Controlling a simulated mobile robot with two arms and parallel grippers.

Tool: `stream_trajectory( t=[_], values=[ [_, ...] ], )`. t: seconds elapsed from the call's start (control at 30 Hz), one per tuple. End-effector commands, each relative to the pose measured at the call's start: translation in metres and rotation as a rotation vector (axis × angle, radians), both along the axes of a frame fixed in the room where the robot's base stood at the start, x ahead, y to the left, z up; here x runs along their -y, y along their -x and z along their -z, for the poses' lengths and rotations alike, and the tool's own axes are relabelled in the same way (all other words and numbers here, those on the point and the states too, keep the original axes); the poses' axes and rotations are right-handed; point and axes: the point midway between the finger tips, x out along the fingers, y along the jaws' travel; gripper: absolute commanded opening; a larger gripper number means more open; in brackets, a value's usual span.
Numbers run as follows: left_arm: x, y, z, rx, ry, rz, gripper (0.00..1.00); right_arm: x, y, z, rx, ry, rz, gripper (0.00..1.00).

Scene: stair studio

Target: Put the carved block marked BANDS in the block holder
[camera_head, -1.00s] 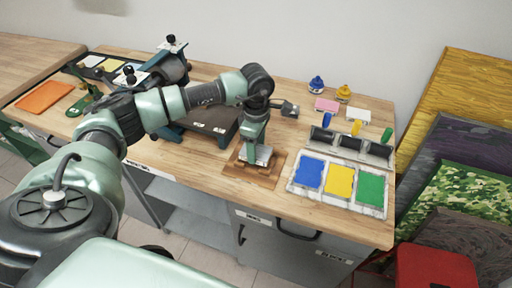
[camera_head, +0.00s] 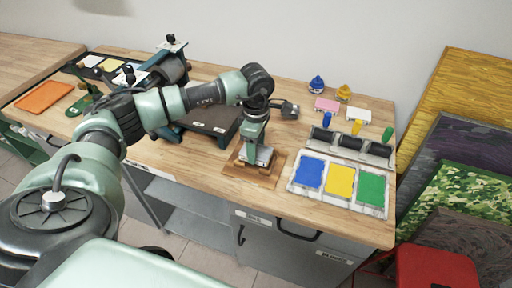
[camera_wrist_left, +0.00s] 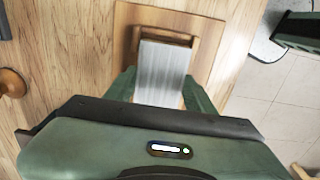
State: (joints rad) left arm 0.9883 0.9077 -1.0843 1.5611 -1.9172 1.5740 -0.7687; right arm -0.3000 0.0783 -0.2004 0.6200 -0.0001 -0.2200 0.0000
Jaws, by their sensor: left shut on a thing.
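My left gripper (camera_head: 254,151) points down over the wooden block holder (camera_head: 262,179) near the table's front edge. It is shut on a grey-white block (camera_head: 263,156), which sits at the holder. In the left wrist view the block (camera_wrist_left: 162,72) is between the two green fingers of my left gripper (camera_wrist_left: 162,90). The holder (camera_wrist_left: 207,35) shows as a flat wooden base with a raised frame around the block's far end. No marking is readable on the block. I cannot tell whether it is fully seated. My right gripper is not in view.
An ink tray with blue, yellow and green pads (camera_head: 340,182) and dark rollers lies just right of the holder. A press (camera_head: 208,118) stands behind my left arm. An orange tray (camera_head: 44,96) is at the far left. A wooden knob (camera_wrist_left: 11,83) is left in the wrist view.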

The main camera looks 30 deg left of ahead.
Motion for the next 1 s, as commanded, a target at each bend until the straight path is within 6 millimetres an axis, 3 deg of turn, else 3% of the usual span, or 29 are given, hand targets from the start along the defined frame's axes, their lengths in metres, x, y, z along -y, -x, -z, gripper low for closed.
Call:
stream_trajectory(
  t=[1.0],
  values=[
    [0.0, 0.0, 0.021, 0.0, 0.0, 0.0, 0.11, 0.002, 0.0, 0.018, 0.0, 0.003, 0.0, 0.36]
  ],
)
